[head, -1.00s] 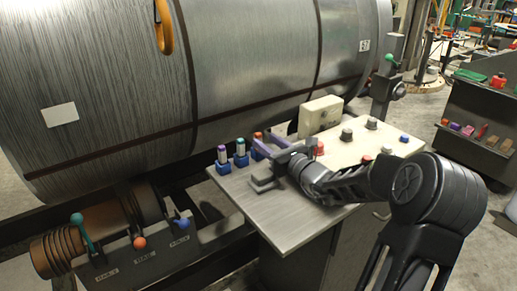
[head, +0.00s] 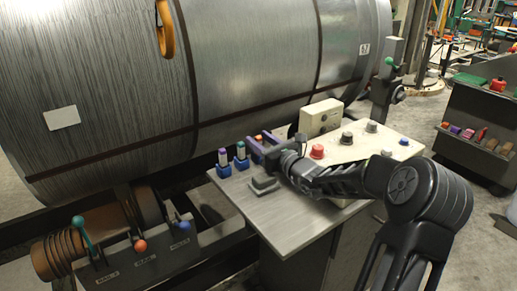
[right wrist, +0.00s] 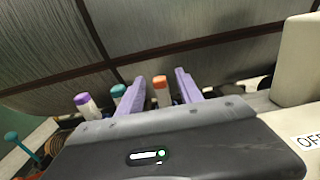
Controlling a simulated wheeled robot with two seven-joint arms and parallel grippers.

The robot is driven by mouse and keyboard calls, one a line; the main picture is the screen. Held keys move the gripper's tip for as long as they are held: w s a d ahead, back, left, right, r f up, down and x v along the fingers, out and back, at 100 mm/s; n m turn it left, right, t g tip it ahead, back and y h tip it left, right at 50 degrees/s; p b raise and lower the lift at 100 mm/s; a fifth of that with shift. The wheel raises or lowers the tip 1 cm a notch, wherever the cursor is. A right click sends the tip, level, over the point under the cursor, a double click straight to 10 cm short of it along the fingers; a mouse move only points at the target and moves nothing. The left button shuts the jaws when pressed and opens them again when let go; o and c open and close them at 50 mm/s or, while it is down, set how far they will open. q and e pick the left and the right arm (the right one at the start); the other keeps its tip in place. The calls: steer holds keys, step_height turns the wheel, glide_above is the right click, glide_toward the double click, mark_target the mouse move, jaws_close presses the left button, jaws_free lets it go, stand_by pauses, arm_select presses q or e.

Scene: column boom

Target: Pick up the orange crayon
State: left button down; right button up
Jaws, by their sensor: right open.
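The orange crayon (head: 258,138) stands in the row at the back left of the control desk. In the head view only its orange top shows clearly, the rest hidden by my right gripper (head: 259,142). That gripper has purple fingers and is open. In the right wrist view the orange crayon (right wrist: 160,83) shows between the two spread fingers of the right gripper (right wrist: 161,77), with gaps on both sides. Its lower part is hidden by the gripper body. My left gripper is in neither view.
A purple-topped crayon (head: 222,157) and a teal-topped crayon (head: 240,150) stand in blue holders just left of the gripper. A big metal coil (head: 270,60) rises behind the desk (head: 275,222). A beige box (head: 320,117) and a red button (head: 317,151) are to the right.

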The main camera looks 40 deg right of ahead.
steer(key=w, duration=0.4)
steer(key=shift+f, duration=0.1)
steer(key=shift+s, duration=0.1)
steer(key=shift+c, duration=0.2)
jaws_close()
stand_by(0.4)
